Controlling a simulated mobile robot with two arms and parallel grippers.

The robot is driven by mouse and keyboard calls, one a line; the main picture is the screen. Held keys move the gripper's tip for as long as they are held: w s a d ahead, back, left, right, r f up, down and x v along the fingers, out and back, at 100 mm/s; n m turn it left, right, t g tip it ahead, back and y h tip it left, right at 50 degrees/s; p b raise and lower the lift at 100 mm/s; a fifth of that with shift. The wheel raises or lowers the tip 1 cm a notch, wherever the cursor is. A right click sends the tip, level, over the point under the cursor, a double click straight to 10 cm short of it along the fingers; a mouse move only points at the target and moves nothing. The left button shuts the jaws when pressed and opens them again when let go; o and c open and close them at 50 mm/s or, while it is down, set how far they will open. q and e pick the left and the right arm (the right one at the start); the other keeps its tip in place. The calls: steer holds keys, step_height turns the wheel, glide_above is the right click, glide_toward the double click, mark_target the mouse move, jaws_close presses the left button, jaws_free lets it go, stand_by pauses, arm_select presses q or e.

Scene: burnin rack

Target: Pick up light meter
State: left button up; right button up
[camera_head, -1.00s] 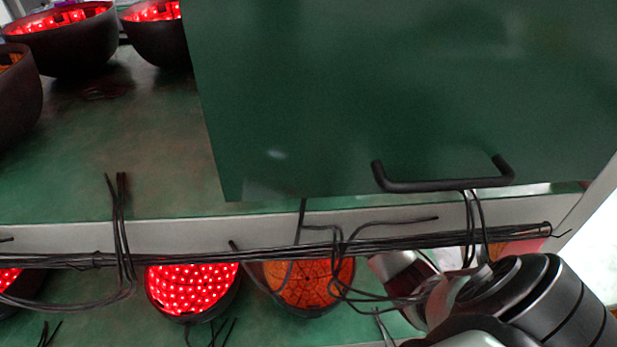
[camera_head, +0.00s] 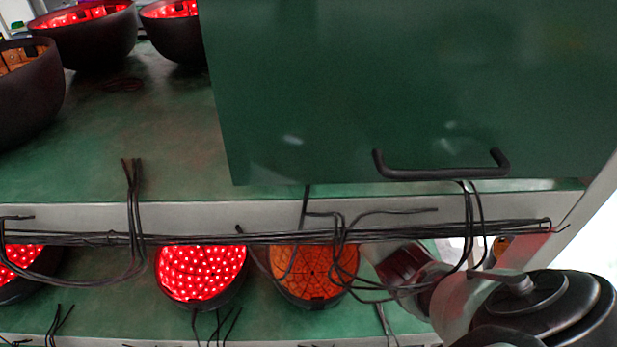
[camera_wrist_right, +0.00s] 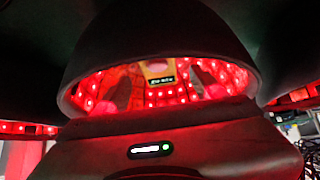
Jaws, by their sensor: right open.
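The light meter (camera_wrist_right: 158,70), a yellow device with a small lit display, shows in the right wrist view beneath the rim of a dark dome lamp with red LEDs (camera_wrist_right: 148,97). My right gripper (camera_wrist_right: 160,90) is open, with its dim fingers to the left and right of the meter and apart from it. How far the meter is from the fingertips is hard to tell. In the head view my right arm comes in at the lower right, under the shelf edge; its fingers and the meter cannot be made out there. My left gripper is not in view.
A green panel with a black handle (camera_head: 440,172) hangs over the upper shelf (camera_head: 170,150). Black cables (camera_head: 280,238) run along the shelf edge and droop near my right arm. A red lamp (camera_head: 200,272) and an orange lamp (camera_head: 313,272) sit below. Dark bowl lamps (camera_head: 85,40) stand upper left.

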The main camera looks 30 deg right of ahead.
steer(key=shift+x, duration=1.65)
steer(key=shift+r, duration=0.15)
jaws_close()
